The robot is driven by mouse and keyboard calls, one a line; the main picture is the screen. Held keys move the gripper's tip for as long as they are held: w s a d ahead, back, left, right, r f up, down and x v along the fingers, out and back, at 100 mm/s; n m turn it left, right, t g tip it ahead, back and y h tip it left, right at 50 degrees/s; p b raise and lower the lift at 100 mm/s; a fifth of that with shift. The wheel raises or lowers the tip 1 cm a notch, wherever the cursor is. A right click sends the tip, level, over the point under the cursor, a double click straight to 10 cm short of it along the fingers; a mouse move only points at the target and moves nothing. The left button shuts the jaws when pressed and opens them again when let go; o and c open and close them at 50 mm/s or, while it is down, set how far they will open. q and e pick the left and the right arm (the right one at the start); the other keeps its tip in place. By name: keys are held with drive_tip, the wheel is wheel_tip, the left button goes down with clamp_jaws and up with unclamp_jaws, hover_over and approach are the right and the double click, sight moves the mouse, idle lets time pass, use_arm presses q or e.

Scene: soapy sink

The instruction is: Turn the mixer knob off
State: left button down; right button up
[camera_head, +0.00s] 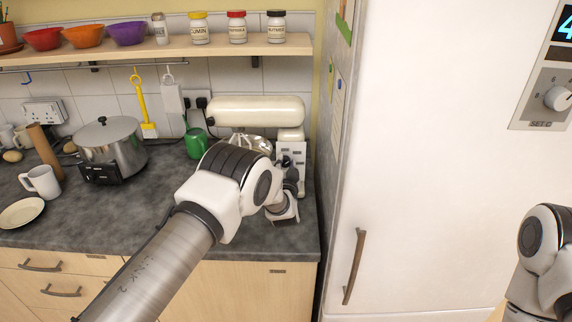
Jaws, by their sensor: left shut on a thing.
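The cream stand mixer (250,109) stands at the back right of the counter, its head level and pointing left. A pale panel with small dark marks (292,149) shows on its column. A shiny metal bowl (252,144) sits under the head, partly hidden by my arm. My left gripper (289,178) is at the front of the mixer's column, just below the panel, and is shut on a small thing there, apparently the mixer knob. The knob itself is hidden by the fingers. My right arm shows at the right edge, but its gripper is out of view.
A shelf (190,49) with jars and bowls runs above. The white fridge (430,150) bounds the right side. A dial panel (548,95) is at top right.

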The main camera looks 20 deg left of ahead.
use_arm(q)
drive_tip(key=shift+a+f+n+b, duration=0.1)
drive_tip(key=shift+f+n+b, duration=0.05)
drive_tip(key=shift+n+b, duration=0.7)
drive_tip(key=n+b, duration=0.5)
drive_tip(key=b, duration=0.1)
drive_tip(key=shift+a+n+b, duration=0.1)
drive_tip(key=shift+n+b, duration=0.15)
drive_tip(key=shift+b, duration=0.1)
drive_tip(key=shift+r+n+b, duration=0.2)
drive_tip(key=shift+n+b, duration=1)
drive_tip(key=shift+n, duration=0.2)
